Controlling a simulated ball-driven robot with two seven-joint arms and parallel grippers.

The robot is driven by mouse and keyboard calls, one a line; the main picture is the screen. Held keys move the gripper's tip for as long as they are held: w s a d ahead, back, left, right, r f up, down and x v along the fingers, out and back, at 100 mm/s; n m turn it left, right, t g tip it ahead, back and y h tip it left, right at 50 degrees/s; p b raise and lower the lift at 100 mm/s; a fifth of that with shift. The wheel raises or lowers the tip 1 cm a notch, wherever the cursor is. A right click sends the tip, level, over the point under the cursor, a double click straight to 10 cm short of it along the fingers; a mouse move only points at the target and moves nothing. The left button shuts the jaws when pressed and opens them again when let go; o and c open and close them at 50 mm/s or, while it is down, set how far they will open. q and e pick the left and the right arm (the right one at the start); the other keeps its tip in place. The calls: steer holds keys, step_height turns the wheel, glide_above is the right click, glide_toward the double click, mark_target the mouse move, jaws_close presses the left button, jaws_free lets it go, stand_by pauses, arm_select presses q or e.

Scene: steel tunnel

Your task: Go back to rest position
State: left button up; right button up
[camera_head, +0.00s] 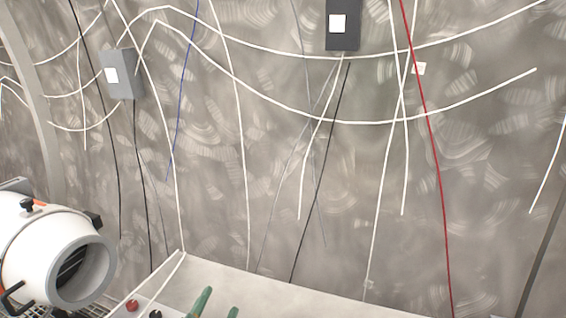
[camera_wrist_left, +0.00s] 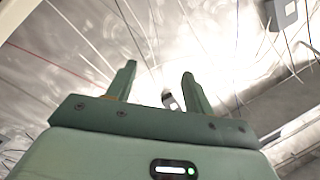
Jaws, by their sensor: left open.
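My left gripper (camera_head: 216,307) shows only as two green fingertips at the bottom edge of the head view, in front of a pale flat surface. In the left wrist view the same gripper (camera_wrist_left: 158,77) points away from the camera with its two green fingers well apart. Nothing is between the fingers. Neither finger appears to touch anything. The rest of the left arm is out of the head view. My right gripper is in neither view.
A pale flat surface (camera_head: 270,292) with a raised white edge lies at the bottom. Grey boxes (camera_head: 123,74) (camera_head: 342,38) and loose cables hang on the steel wall (camera_head: 480,190).

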arm_select(q)
steer(key=s+a+f+n+g+y, duration=0.25)
steer(key=s+a+f+g, duration=0.25)
steer(key=s+a, duration=0.45)
steer(key=s+a+f+n+g+y, duration=0.1)
steer(key=s+a+f+g+y, duration=0.35)
steer(key=s+a, duration=0.45)
steer(key=s+d+f+g+h, duration=0.2)
steer(key=s+d+f, duration=0.1)
steer(key=f, duration=1)
steer(key=s+d+f+g+h, duration=0.1)
steer(key=s+d+f+g, duration=0.15)
steer(key=f, duration=1.05)
steer(key=s+f+n+g+h, duration=0.1)
steer(key=s+f+n+g, duration=0.1)
steer(key=s+f, duration=1.5)
steer(key=s+n, duration=0.1)
steer(key=s, duration=0.2)
steer(key=shift+s+d+h, duration=0.15)
steer(key=shift+s+h, duration=0.05)
steer(key=shift+h, duration=0.2)
